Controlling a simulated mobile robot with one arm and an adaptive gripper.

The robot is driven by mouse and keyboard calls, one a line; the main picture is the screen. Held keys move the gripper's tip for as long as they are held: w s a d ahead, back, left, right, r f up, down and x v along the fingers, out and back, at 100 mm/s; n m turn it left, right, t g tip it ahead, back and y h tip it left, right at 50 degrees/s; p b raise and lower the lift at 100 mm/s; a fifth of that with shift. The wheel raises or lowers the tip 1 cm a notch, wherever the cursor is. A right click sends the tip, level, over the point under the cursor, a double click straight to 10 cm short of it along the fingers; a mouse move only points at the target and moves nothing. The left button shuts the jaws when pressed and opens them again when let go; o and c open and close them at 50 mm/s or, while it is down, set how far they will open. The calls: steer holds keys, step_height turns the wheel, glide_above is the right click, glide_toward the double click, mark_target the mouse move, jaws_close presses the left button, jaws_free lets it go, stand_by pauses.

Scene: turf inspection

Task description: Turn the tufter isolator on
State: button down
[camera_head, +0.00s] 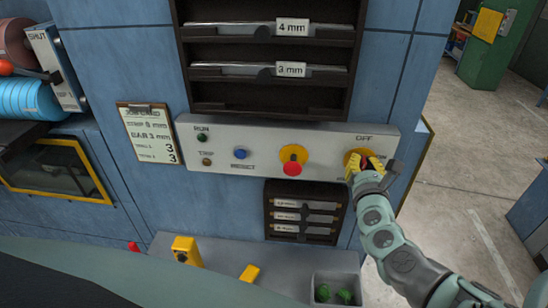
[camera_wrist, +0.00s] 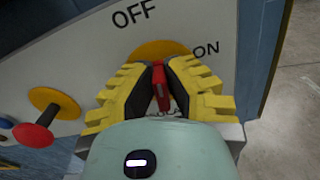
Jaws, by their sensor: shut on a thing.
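The tufter isolator is a red handle (camera_wrist: 161,95) on a round yellow plate (camera_wrist: 158,49), at the right end of the grey control panel (camera_head: 225,150). The plate's edge also shows in the head view (camera_head: 350,155). OFF is printed above the plate and ON to its right in the wrist view. My gripper (camera_head: 361,163) has yellow fingers with black pads. In the wrist view the pads are shut on the red handle from both sides. The fingers hide much of the handle, and its exact angle is hard to tell.
A red stop button on a yellow plate (camera_head: 293,160) sits left of the isolator. A blue button (camera_head: 240,154) and small lamps are farther left. Dark racks stand above and below the panel. A ledge below holds a tray (camera_head: 337,279). Open floor lies right.

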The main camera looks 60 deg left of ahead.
steer(key=m+b, duration=0.4)
steer(key=shift+w+d+f+m, duration=0.2)
steer(key=shift+w+f+m, duration=0.05)
steer(key=shift+f+m, duration=0.1)
steer(key=shift+w+d+f+m+b, duration=0.1)
steer(key=shift+f+m+b, duration=0.05)
steer(key=shift+m+b, duration=2.3)
steer(key=shift+w+d+f+m+b, duration=0.15)
steer(key=shift+m+b, duration=1.6)
steer(key=shift+m, duration=1.35)
steer(key=shift+s+a, duration=0.1)
steer(key=c, duration=1)
jaws_free()
steer(key=shift+r, duration=0.1)
